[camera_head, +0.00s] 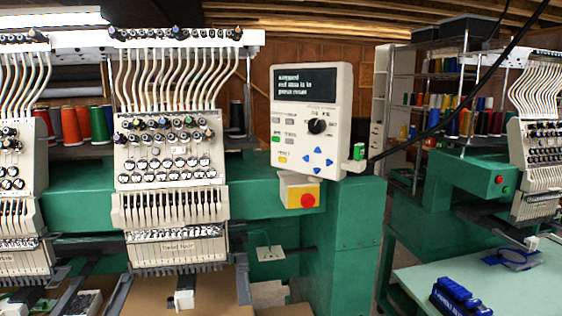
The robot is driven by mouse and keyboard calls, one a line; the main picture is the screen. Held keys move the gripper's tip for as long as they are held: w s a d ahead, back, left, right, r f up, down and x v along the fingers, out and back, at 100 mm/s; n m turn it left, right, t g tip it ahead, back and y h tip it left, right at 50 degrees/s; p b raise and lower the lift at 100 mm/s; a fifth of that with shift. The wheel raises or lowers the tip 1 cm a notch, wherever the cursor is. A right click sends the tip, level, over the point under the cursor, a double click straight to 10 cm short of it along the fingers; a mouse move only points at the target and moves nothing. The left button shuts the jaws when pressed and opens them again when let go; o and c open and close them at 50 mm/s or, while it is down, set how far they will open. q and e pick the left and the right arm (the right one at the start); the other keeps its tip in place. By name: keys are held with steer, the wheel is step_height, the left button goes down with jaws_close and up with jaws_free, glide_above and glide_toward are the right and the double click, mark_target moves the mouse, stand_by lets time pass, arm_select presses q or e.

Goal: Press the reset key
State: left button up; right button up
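The control panel (342,130) is a white upright box on the green embroidery machine, right of centre. Its dark screen (306,86) carries a few lines of white text, too small to read surely. Below the screen are small keys: grey ones at the top left, a green key (275,139) and a yellow key (283,159). A black dial (317,126) and several blue arrow keys (318,150) sit to their right. The key labels are too small for me to tell surely which is the reset key. Neither gripper is in view.
A red stop button (307,200) on a yellow plate sits under the panel. The sewing head (168,150) stands left. A pale table (520,285) is at the lower right.

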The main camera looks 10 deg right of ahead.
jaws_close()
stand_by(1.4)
